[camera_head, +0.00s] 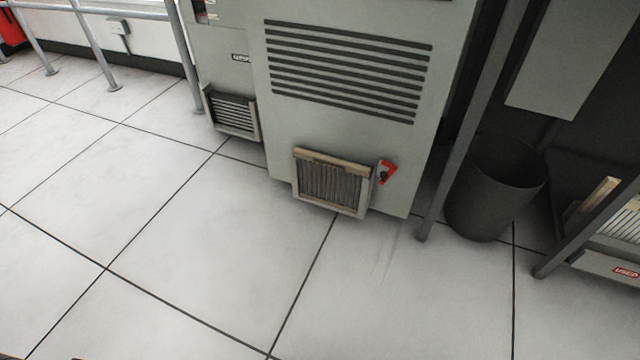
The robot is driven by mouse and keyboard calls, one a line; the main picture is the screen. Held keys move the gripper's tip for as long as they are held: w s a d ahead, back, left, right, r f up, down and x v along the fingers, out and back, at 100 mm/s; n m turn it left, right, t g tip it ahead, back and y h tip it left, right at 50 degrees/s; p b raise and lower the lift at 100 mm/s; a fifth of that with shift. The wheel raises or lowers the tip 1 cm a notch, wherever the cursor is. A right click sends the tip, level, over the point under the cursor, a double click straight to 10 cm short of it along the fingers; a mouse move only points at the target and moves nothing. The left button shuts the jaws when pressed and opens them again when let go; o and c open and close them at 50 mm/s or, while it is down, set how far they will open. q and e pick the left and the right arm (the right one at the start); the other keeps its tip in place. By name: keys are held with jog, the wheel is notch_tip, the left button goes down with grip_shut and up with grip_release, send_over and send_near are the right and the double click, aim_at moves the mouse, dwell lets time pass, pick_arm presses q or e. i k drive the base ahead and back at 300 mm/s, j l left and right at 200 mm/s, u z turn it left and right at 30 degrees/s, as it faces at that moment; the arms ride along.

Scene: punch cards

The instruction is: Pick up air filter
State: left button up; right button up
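An air filter (334,184) with a tan frame and grey pleats sits at the lower front of a large grey cabinet (300,130), just above the floor. It is slightly tilted in the picture. A red tag or switch plate (385,172) with a dark knob is on the cabinet just right of it. Neither of my grippers shows in the head view.
A bin or rack labelled "USED" (622,271) is at the right edge. A smaller louvred unit (233,113) is left. Tiled floor (190,220) in front is clear.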

aim_at(327, 179)
jog(key=i+j+z, duration=0.15)
jog(key=i+z, duration=0.15)
jog(key=i, duration=0.2)
jog(key=i+j+z, duration=0.3)
jog(key=i, duration=0.25)
